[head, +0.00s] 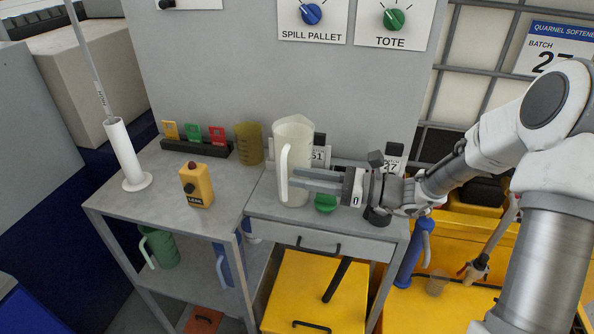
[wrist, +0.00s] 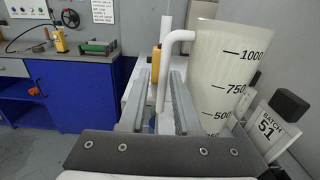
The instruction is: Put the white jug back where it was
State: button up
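The white jug (head: 295,140) stands upright on the right-hand grey worktop in the head view, at the front of the panel. Its handle (head: 284,170) faces the front. In the wrist view the jug (wrist: 222,75) shows black volume marks on the right, and its handle (wrist: 162,85) hangs between my fingers. My gripper (head: 300,180) reaches in from the right at the jug's front. Its two fingers (wrist: 163,105) are apart, with gaps seen on both sides of the handle. The jug's base is partly hidden.
A green round object (head: 326,203) lies just right of the jug. An amber beaker (head: 249,143) stands to its left. A yellow leak device (head: 197,186) and a white upright tube (head: 126,155) stand on the left worktop. Batch cards (head: 393,160) stand behind my gripper.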

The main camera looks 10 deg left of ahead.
jog(key=w+a+f, duration=0.1)
jog(key=a, duration=0.6)
jog(key=shift+w+a, duration=0.35)
jog(key=shift+w, duration=0.05)
grip_shut()
jog(key=shift+r, duration=0.1)
dwell(1.1)
